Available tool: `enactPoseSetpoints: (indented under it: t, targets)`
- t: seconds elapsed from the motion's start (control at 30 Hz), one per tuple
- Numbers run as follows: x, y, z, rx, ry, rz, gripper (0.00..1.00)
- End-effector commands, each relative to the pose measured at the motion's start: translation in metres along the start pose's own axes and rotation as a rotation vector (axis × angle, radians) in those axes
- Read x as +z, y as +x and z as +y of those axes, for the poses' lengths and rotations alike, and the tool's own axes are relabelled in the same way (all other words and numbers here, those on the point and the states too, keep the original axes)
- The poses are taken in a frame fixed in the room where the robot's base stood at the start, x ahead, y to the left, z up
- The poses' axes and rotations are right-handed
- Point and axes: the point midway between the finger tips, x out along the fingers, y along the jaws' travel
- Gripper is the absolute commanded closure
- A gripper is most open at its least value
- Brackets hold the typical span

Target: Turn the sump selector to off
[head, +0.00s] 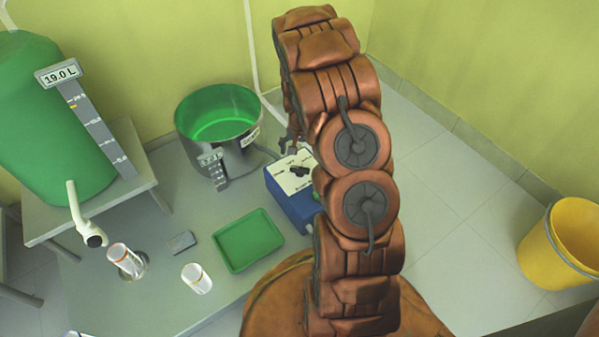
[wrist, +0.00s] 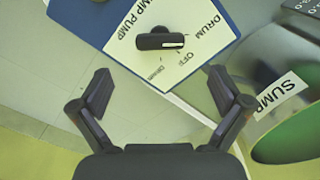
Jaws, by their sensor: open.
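The sump selector is a black bar knob (wrist: 160,40) on the white panel of a blue box (wrist: 62,12). In the wrist view its white mark is on its right end, towards the DRUM and OFF lettering. I cannot tell exactly which position it points at. In the head view the knob (head: 299,170) shows on the blue box (head: 297,205) beside my arm. My gripper (wrist: 161,88) is open and empty, its two fingers spread apart and clear of the knob. In the head view the gripper is mostly hidden behind my arm.
A steel pot with a green inside (head: 236,150), labelled SUMP in the wrist view (wrist: 300,60), stands beside the box. A yellow bin (head: 560,250) stands on the floor at right.

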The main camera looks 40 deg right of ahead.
Motion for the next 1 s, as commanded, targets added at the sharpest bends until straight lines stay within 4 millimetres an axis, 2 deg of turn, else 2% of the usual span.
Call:
enactPoseSetpoints:
  t: [0.17,0.6,0.93,1.0]
  targets:
    - [0.000,0.013,0.000,0.001,0.001,-0.002,0.00]
    - [0.000,0.071,0.000,-0.001,0.001,0.000,0.00]
    - [0.000,0.076,0.000,0.000,0.000,0.000,0.00]
    - [0.000,0.076,0.000,0.000,0.000,0.000,0.05]
